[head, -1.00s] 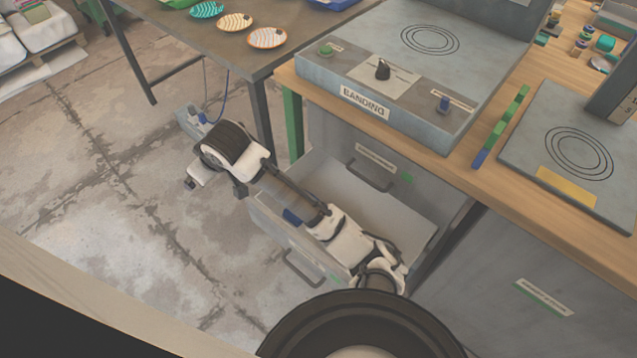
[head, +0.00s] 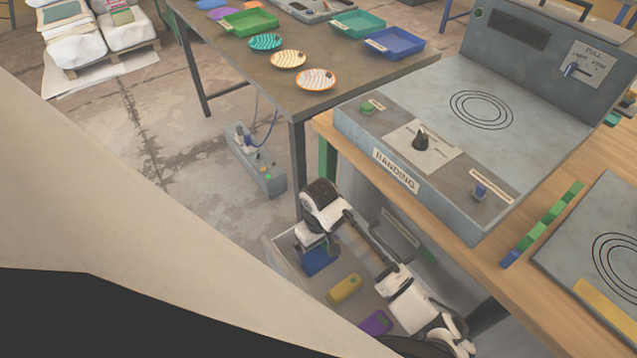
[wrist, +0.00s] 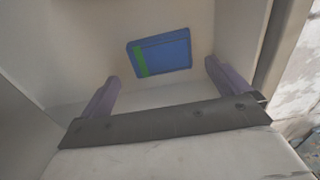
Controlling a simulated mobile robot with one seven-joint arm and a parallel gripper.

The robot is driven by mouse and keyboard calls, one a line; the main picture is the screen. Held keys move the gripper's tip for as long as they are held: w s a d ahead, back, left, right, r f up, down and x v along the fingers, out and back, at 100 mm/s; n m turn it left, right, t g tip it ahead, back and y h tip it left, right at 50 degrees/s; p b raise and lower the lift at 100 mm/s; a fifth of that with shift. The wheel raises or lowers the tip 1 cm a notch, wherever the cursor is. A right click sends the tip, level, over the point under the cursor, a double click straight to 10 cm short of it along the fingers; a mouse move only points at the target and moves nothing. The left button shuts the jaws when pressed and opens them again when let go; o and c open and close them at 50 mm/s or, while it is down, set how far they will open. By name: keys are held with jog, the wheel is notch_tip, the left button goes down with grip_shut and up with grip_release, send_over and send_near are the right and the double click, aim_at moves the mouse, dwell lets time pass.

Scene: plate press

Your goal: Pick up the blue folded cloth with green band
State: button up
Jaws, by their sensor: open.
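The blue folded cloth with a green band (wrist: 161,54) lies flat inside the open drawer in the wrist view. In the head view part of the blue cloth (head: 318,262) shows at the drawer's left end, partly hidden by my arm. My gripper (wrist: 160,80) is open, with its two fingers apart and nothing between them. It is over the drawer, and the cloth lies beyond the fingertips, apart from them. In the head view the fingers are hidden or too small to tell.
The drawer (head: 277,243) has walls close around the cloth. A yellow folded cloth (head: 344,288) and a purple one (head: 376,322) lie in the same drawer. The banding machine (head: 433,167) stands on the wooden bench above. A dark table (head: 350,95) with plates and trays is behind.

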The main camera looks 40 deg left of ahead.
jog(key=shift+a+f+p, duration=0.2)
jog(key=shift+f+p, duration=0.4)
jog(key=shift+f, duration=2.45)
jog(key=c, duration=0.6)
